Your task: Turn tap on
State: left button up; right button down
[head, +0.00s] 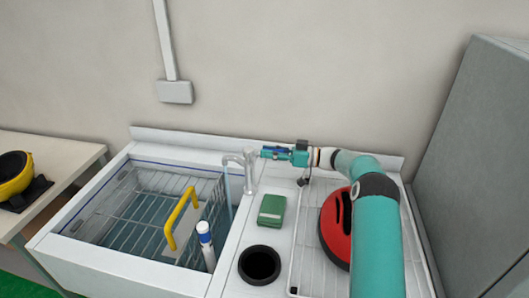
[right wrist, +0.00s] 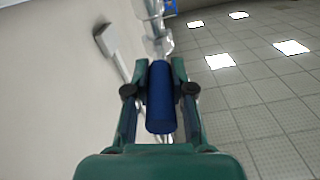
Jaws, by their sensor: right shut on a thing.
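The silver tap (head: 250,172) stands on the sink's back deck, its spout curving left over the basin. A thin pale-blue stream (head: 228,190) hangs below the spout and looks like running water. My right gripper (head: 268,153) comes from the right beside the top of the tap. It is shut on a dark blue cylindrical tap handle (right wrist: 160,95), which lies between both fingers in the right wrist view. In the head view the fingers mostly hide where the handle joins the tap. My left gripper is not in view.
The sink basin (head: 75,228) holds a wire basket (head: 120,190), a yellow-handled board (head: 180,220) and a blue-and-white bottle (head: 205,240). A green sponge (head: 272,210), a black round hole (head: 259,264) and a red round object (head: 335,228) on a rack lie right. A grey cabinet (head: 485,150) stands right.

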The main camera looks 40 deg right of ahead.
jog(key=shift+d+r, duration=0.15)
jog(key=shift+r, duration=0.15)
jog(key=c, duration=1.2)
grip_release()
jog(key=shift+o, duration=1)
jog(key=shift+f, duration=0.15)
jog(key=v, duration=0.7)
jog(key=shift+s, duration=0.1)
